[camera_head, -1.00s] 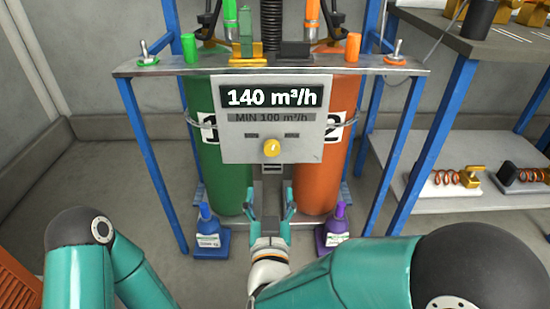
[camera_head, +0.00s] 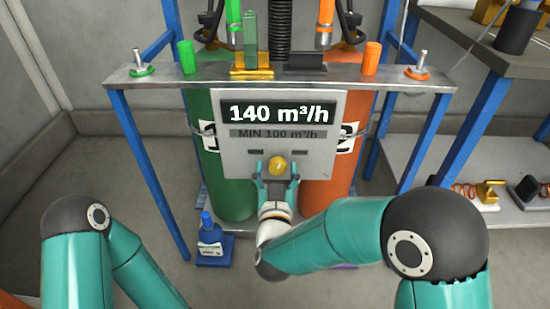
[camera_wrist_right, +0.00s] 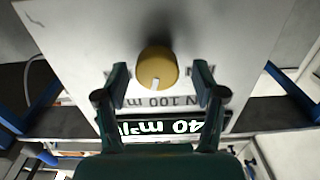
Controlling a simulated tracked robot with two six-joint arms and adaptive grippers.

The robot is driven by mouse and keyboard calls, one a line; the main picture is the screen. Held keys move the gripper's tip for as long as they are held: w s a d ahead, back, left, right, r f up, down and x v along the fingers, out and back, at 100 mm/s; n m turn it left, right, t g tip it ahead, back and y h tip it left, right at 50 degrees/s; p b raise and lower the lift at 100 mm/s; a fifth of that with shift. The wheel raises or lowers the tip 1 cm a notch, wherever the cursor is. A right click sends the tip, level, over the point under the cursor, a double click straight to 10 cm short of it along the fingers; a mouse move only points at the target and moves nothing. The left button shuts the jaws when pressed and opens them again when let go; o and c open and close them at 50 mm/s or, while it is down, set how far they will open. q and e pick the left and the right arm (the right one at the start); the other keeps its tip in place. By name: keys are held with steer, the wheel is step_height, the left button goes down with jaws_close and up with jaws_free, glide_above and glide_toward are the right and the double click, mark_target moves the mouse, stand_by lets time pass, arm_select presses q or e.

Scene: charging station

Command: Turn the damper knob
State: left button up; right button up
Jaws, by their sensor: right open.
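The damper knob (camera_head: 277,166) is a round yellow dial on the grey panel (camera_head: 236,162), below a display reading 140 m³/h and a label reading MIN 100 m³/h. It also shows in the right wrist view (camera_wrist_right: 157,70), with a pale pointer mark on its face. My right gripper (camera_head: 278,174) is open, its fingers to either side of the knob in the head view. In the right wrist view the fingertips (camera_wrist_right: 168,82) flank the knob with gaps on both sides. I cannot tell the remaining depth. The left arm shows at lower left, but its gripper is out of view.
A metal shelf (camera_head: 430,82) with switches runs above the panel. A green cylinder (camera_head: 232,195) and an orange cylinder (camera_head: 325,190) stand behind it. A blue bottle (camera_head: 208,232) stands at lower left. A workbench (camera_head: 490,62) is at right.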

steer(key=shift+w+d, duration=0.15)
steer(key=shift+w, duration=0.3)
steer(key=shift+c, duration=0.2)
steer(key=c, duration=1.1)
steer(key=shift+n, duration=0.3)
steer(key=o, duration=1.1)
steer(key=shift+o, duration=0.2)
